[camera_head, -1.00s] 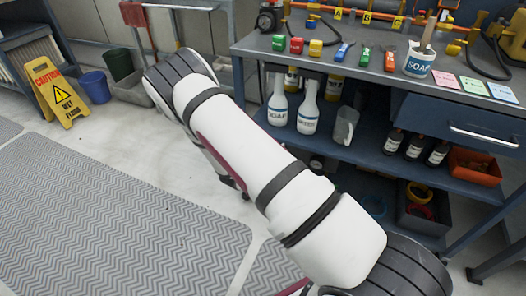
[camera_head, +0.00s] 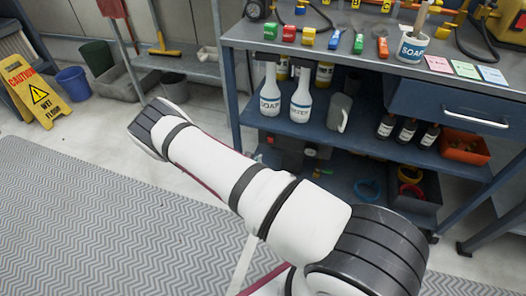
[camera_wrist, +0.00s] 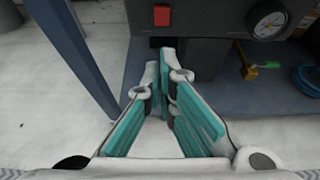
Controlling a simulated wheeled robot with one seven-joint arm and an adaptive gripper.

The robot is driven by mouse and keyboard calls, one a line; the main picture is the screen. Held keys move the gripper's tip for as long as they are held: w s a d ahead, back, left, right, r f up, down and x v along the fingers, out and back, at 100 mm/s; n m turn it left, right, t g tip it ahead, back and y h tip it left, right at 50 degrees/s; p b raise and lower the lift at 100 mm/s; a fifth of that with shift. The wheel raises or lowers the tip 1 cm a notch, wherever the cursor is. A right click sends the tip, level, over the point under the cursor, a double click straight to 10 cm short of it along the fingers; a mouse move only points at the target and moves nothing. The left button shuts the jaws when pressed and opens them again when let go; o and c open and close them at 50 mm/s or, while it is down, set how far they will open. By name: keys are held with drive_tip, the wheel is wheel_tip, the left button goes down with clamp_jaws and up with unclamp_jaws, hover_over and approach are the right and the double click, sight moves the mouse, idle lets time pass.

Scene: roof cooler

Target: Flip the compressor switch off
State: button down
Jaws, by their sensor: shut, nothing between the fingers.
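The red compressor switch (camera_wrist: 162,16) shows at the top of the wrist view, on the dark front of the compressor (camera_wrist: 205,18). I cannot tell which way it is set. A round pressure gauge (camera_wrist: 268,22) is to its right. My gripper (camera_wrist: 165,62) has teal-lined fingers, shut and empty, with their tips a little below the switch in the picture; contact cannot be made out. In the head view the compressor (camera_head: 288,150) sits on the low shelf, partly hidden by my arm. My gripper is hidden there.
A blue bench post (camera_wrist: 75,50) stands close left of the fingers. A yellow-and-green tool (camera_wrist: 250,67) and a blue coil (camera_wrist: 308,78) lie on the low shelf at right. The shelf above holds bottles (camera_head: 300,100). Grey floor mat (camera_head: 90,220) is clear.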

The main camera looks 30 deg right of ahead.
drive_tip(key=b, duration=0.4)
approach(270, 142)
wheel_tip(270, 142, down, 3)
drive_tip(key=shift+w+d+r+b, duration=0.15)
drive_tip(key=shift+w+d+b, duration=0.4)
drive_tip(key=shift+w+d, duration=0.35)
drive_tip(key=shift+w+d+r+b, duration=0.15)
drive_tip(key=shift+w+d+b, duration=0.35)
drive_tip(key=shift+w+d, duration=0.4)
drive_tip(key=shift+s+d, duration=0.1)
drive_tip(key=shift+s, duration=0.05)
